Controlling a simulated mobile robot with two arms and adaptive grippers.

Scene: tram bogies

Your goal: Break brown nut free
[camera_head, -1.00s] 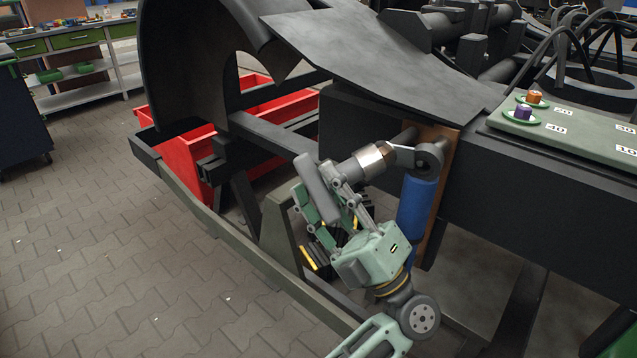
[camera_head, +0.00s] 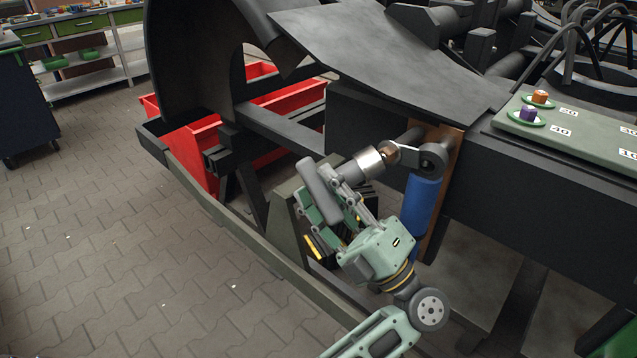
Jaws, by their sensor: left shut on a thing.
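The brown nut (camera_head: 390,154) shows as a small brown piece between a silver socket (camera_head: 365,165) and the grey link end above the blue damper (camera_head: 421,205). The socket's mouth is at the nut; how far it sits over the nut is hidden. My left gripper (camera_head: 337,190), green with dark finger pads, is shut on the tool that carries this socket. The fingers hide most of the tool's body. The gripper is to the left of the damper, below the socket. My right gripper is not in view.
The dark bogie frame (camera_head: 530,195) runs close to the right of my arm. A red bin (camera_head: 190,150) stands behind the low frame rail (camera_head: 215,215). A green tray (camera_head: 590,140) with purple and orange pieces lies on the right. The paved floor at left is clear.

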